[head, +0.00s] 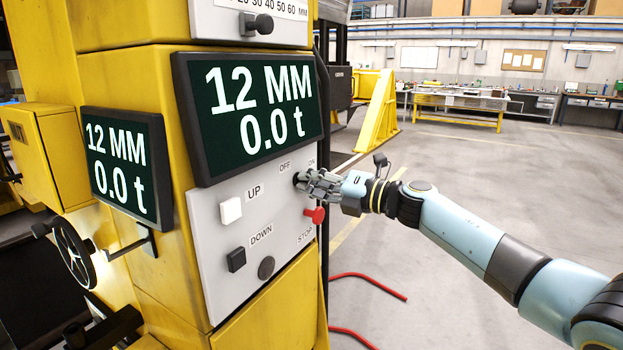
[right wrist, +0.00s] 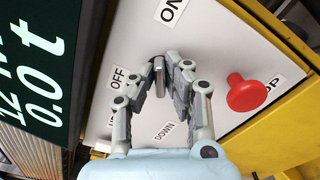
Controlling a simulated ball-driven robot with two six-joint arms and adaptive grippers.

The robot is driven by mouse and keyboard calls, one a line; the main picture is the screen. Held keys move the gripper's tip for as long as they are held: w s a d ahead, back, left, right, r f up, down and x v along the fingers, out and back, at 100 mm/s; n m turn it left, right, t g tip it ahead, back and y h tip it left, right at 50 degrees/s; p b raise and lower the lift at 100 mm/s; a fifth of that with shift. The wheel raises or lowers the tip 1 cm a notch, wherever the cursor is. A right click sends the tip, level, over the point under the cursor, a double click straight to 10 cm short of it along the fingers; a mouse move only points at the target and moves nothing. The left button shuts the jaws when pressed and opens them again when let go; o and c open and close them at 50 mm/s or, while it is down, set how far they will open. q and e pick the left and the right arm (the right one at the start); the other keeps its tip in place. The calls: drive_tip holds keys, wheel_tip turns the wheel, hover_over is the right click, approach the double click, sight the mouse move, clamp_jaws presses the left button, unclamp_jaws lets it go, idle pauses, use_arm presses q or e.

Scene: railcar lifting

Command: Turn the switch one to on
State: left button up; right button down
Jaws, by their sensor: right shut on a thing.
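The switch (right wrist: 159,78) is a small grey lever on the light grey control panel (head: 212,265). It sits between an OFF label (right wrist: 120,78) and an ON label (right wrist: 172,10). My right gripper (right wrist: 161,68) is closed around the lever, one finger on each side. In the head view the right gripper (head: 306,183) reaches the panel below the OFF and ON labels and hides most of the switch. I cannot tell for sure which label the lever points at. My left gripper is not in view.
A red STOP button (head: 315,215) lies just below my right gripper. A white UP button (head: 230,211) and a black DOWN button (head: 236,260) are further left. A large display (head: 250,105) reading 12 MM and 0.0 t hangs above. Open floor lies to the right.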

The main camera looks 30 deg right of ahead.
idle(0.3)
drive_tip(key=c, duration=1.4)
unclamp_jaws()
drive_tip(key=shift+d, duration=0.1)
drive_tip(key=v, duration=1.2)
drive_tip(key=shift+f, duration=0.1)
